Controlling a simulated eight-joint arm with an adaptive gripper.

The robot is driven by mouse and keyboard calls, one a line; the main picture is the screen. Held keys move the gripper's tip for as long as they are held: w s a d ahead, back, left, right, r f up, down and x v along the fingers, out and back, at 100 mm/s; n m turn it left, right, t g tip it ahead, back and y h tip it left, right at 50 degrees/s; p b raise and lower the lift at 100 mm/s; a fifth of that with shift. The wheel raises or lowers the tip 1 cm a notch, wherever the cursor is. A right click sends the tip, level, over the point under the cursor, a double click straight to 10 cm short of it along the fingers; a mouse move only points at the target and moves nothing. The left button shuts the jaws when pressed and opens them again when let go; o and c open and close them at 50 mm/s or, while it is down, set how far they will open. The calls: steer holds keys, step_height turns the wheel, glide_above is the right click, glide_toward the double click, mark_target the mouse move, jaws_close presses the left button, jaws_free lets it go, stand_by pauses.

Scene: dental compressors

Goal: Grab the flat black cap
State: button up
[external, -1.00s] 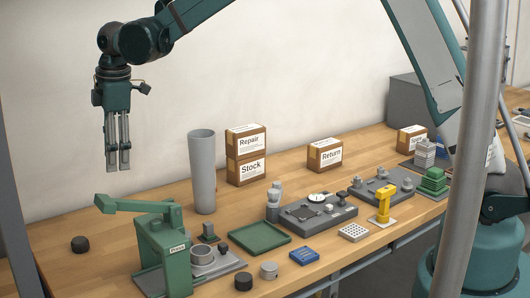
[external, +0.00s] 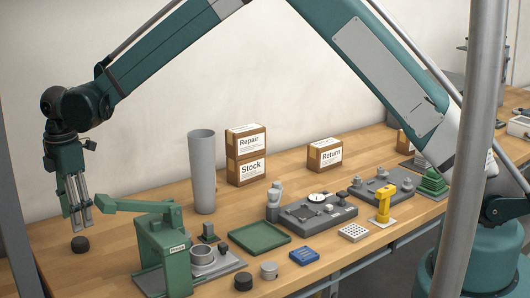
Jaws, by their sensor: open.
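A flat black cap (external: 80,244) lies on the wooden table at the far left, left of the green press. A second black round piece (external: 243,281) lies at the front edge, right of the press base. My gripper (external: 80,226) is open and points down just above the cap at the far left. Its fingertips look close to the cap's top, but I cannot tell the exact gap. Nothing shows between the fingers.
The green press (external: 163,250) with its long lever (external: 130,205) stands close to the right of my gripper. A tall grey cylinder (external: 202,172) stands behind it. A green tray (external: 260,237) lies further right. The table left of the press is mostly clear.

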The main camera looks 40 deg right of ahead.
mark_target(79, 240)
steer(key=shift+f, duration=1.3)
steer(key=shift+f, duration=2.6)
steer(key=c, duration=0.9)
